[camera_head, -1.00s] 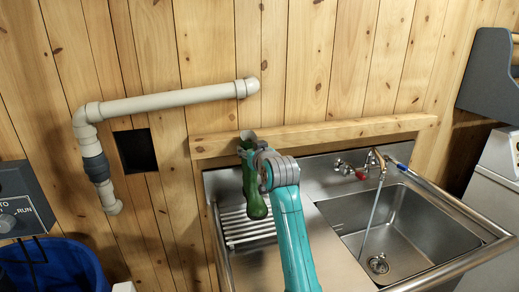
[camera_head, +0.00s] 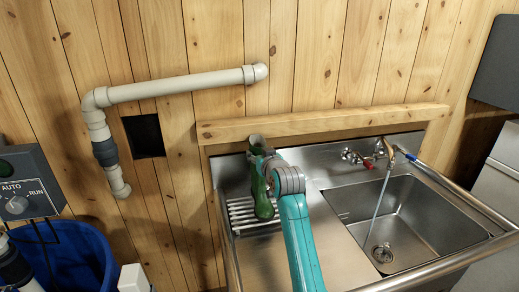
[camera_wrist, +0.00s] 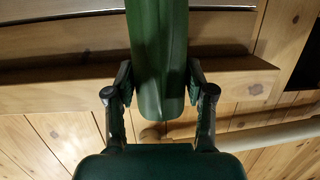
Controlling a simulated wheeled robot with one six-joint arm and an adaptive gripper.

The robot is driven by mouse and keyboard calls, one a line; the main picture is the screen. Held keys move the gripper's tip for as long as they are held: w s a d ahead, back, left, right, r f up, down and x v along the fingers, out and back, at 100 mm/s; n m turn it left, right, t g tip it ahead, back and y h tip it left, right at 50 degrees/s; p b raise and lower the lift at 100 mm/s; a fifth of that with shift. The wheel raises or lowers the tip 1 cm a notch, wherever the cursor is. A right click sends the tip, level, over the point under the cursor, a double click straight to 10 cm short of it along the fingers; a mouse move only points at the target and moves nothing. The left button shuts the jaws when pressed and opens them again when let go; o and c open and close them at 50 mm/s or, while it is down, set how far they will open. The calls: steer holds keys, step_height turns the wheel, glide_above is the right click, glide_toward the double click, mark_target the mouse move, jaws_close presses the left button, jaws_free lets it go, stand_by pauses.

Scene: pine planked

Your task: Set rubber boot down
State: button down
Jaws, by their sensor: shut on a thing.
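The green rubber boot (camera_head: 259,188) is upright in the head view, over the ribbed drain rack at the left of the steel sink unit. My gripper (camera_wrist: 160,95) is shut on the boot, with one finger on each side of it in the wrist view, where the boot (camera_wrist: 159,60) fills the upper middle. In the head view my teal arm reaches in from below and hides part of the boot's right side. I cannot tell whether the boot's lower end touches the rack (camera_head: 243,217).
The steel sink basin (camera_head: 425,225) with running tap (camera_head: 392,155) lies to the right. Bare steel (camera_head: 345,240) lies between rack and basin. A wooden ledge (camera_head: 320,123) runs behind. A pale pipe (camera_head: 180,86) is on the wall. A blue bin (camera_head: 75,255) stands lower left.

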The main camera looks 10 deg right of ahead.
steer(key=shift+f, duration=0.7)
stand_by(0.5)
steer(key=shift+c, duration=1.6)
jaws_free()
steer(key=shift+s, duration=0.1)
